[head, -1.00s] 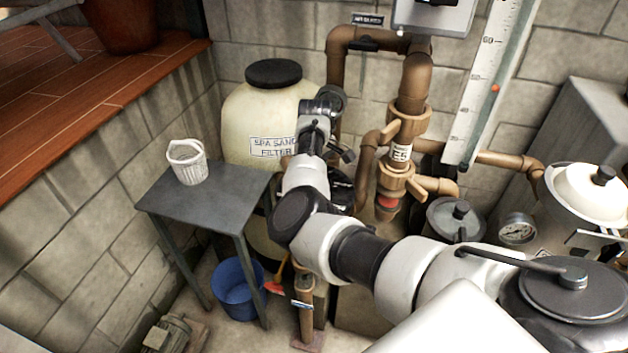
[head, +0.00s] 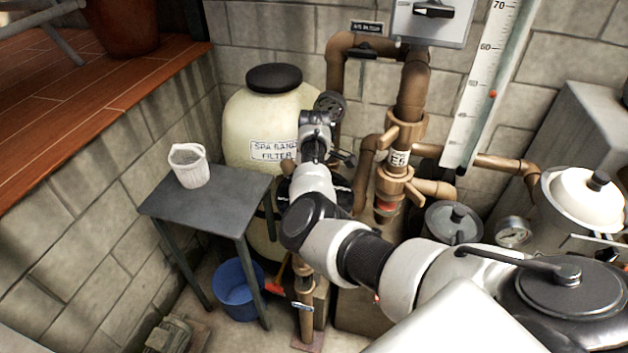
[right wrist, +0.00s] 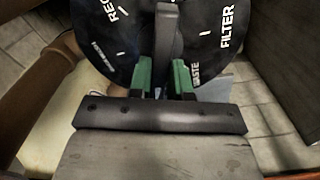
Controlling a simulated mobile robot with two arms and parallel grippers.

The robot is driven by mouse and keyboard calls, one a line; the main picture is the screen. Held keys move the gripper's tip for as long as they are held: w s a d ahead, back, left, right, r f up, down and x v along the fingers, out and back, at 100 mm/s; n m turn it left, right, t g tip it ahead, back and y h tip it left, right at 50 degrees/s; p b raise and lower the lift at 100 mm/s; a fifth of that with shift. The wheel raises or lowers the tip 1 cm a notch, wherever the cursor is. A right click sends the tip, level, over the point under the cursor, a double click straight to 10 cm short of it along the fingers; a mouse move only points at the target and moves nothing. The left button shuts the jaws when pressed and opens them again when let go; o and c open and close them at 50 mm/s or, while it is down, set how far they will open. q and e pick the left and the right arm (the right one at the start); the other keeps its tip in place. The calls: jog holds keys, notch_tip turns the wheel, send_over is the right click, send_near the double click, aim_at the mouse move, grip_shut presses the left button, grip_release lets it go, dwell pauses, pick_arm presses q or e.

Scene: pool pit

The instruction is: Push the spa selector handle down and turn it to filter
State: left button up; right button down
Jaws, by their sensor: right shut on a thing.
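The spa selector is a black dial (right wrist: 209,45) with white lettering in the right wrist view. FILTER shows at its right, WASTE at lower right and part of a word starting REC at upper left. Its grey handle (right wrist: 164,48) runs up the picture between REC and FILTER. My right gripper (right wrist: 162,76) has green fingertips on both sides of the handle and is shut on it. In the head view my right arm covers most of the selector beside the cream spa sand filter tank (head: 262,112). My left gripper is in neither view.
A grey table (head: 212,200) with a white basket (head: 189,166) stands left of the tank, with a blue bucket (head: 238,290) below. Brown pipes and valves (head: 402,130) rise right of my arm. A white-lidded pump housing (head: 588,195) is at right.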

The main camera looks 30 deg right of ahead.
jog(key=n+p, duration=0.3)
jog(key=shift+s, duration=0.1)
jog(key=n+p, duration=0.2)
jog(key=shift+n, duration=0.4)
jog(key=n+p, duration=0.2)
jog(key=shift+n, duration=0.4)
jog(key=shift+f+n, duration=0.15)
jog(key=shift+n, duration=0.65)
jog(key=c, duration=0.9)
grip_release()
